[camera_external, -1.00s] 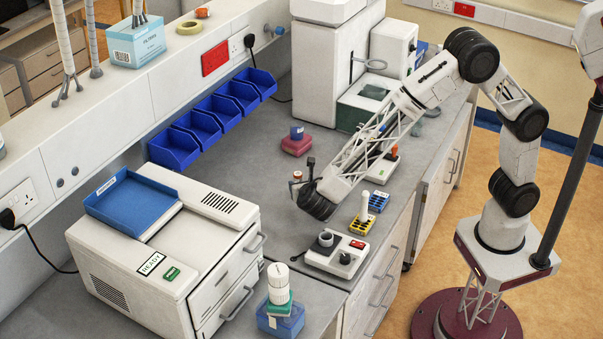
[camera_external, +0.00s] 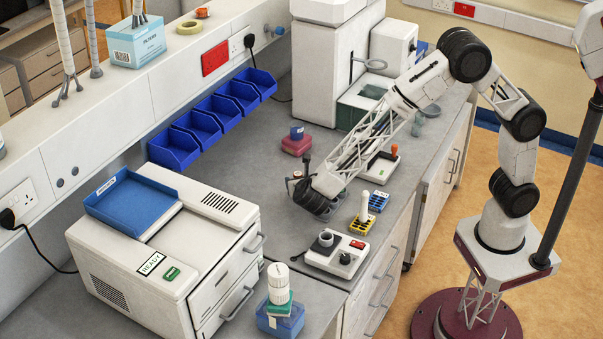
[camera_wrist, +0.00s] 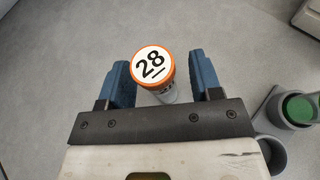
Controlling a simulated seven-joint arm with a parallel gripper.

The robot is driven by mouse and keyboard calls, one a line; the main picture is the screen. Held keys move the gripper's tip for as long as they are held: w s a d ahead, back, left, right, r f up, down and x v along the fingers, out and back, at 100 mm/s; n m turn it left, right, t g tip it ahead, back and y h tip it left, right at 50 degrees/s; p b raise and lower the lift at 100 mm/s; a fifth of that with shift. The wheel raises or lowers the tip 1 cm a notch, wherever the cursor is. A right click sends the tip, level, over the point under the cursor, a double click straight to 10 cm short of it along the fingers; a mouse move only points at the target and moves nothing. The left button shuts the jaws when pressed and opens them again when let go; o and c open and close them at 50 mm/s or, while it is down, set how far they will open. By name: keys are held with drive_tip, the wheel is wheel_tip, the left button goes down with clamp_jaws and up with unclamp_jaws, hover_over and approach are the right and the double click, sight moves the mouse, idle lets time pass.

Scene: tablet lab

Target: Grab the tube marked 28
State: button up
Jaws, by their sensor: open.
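The tube marked 28 (camera_wrist: 153,66) shows in the wrist view with an orange-rimmed white cap and a clear body below it. It stands between the two blue fingers of my gripper (camera_wrist: 162,85), with a gap visible on each side, wider on the right. My gripper is open and does not hold the tube. In the external view, my gripper is over the middle of the bench, mostly hidden behind my wrist, and a small part of the tube's orange cap (camera_external: 297,175) shows at its left.
A holder with a green inside (camera_wrist: 297,108) stands right of my gripper. In the external view, a yellow rack (camera_external: 361,224), a blue rack (camera_external: 378,201) and a mixer with a knob (camera_external: 337,250) sit nearby. Bare grey bench lies to the left.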

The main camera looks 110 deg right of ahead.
idle(0.5)
drive_tip(key=c, duration=1)
drive_tip(key=shift+o, duration=0.2)
drive_tip(key=shift+r, duration=5)
